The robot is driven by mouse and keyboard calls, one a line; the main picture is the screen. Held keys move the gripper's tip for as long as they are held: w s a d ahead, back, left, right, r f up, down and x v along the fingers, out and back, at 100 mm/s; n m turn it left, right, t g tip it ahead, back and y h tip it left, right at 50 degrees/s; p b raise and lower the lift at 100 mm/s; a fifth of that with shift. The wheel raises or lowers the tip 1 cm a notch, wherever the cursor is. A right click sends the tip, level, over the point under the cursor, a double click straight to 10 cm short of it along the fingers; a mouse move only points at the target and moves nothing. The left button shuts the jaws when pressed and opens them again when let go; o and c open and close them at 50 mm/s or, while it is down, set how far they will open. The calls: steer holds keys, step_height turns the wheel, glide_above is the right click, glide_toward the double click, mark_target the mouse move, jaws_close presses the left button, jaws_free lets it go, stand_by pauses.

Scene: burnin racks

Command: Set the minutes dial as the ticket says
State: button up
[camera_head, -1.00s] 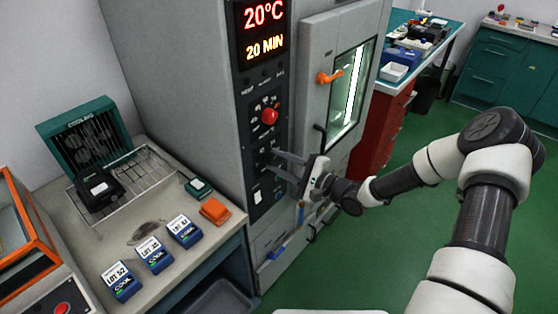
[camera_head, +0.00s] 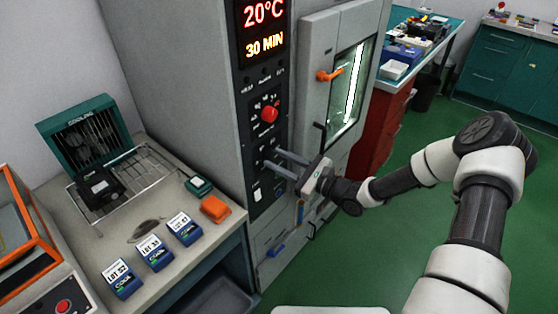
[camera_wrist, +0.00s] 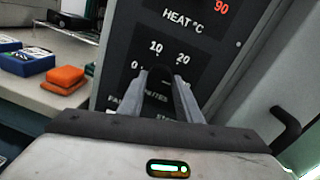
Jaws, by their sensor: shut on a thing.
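The burn-in oven's control panel (camera_head: 254,211) stands in front of me. Its display (camera_head: 264,27) reads 20°C and 30 MIN. The minutes dial (camera_wrist: 160,75) is a dark knob under the marks 0, 10 and 20 in the wrist view. My gripper (camera_head: 272,158) is shut on this dial, with one finger on each side; the fingers hide part of its face and its other marks. The red heat knob (camera_head: 269,114) sits above it and is untouched. No ticket can be made out in these frames.
The oven door with an orange handle (camera_head: 329,75) is right of the panel, with a black lever below. On the left bench are a teal cooling unit (camera_head: 85,130), a wire rack, several blue lot boxes (camera_head: 155,252) and an orange block (camera_head: 215,209).

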steer(key=shift+m, duration=0.4)
steer(key=o, duration=1)
steer(key=shift+o, duration=0.2)
steer(key=v, duration=1.7)
steer(key=shift+s+d, duration=0.2)
steer(key=shift+w, duration=0.1)
